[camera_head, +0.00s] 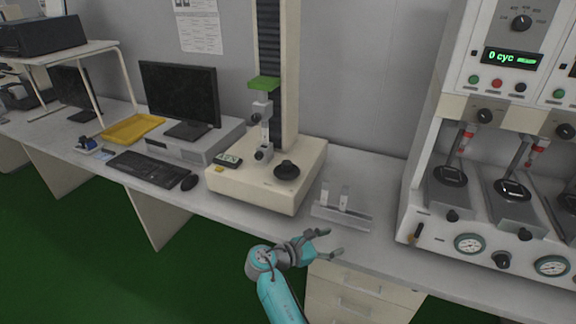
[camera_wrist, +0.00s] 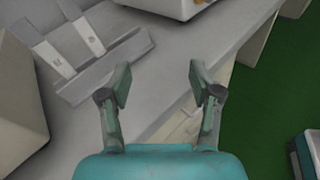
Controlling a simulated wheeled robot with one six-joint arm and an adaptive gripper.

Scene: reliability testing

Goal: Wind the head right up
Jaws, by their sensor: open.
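The tall test stand (camera_head: 309,166) is in the middle of the head view, with a cream base and a dark-striped column. Its head, a green bracket (camera_head: 263,83), sits part way up the column with a grey clamp (camera_head: 260,112) hanging below. A second clamp (camera_head: 263,153) stands low on the base, apart from the upper one. A black round knob (camera_head: 287,171) is on top of the base at the right. My gripper (camera_head: 331,244) is open and empty at the bench's front edge, right of and nearer than the knob. Its spread fingers show in the wrist view (camera_wrist: 160,86).
A large white multi-station machine (camera_head: 420,205) stands right. A monitor (camera_head: 180,92), keyboard (camera_head: 146,168) and mouse (camera_head: 189,182) are left.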

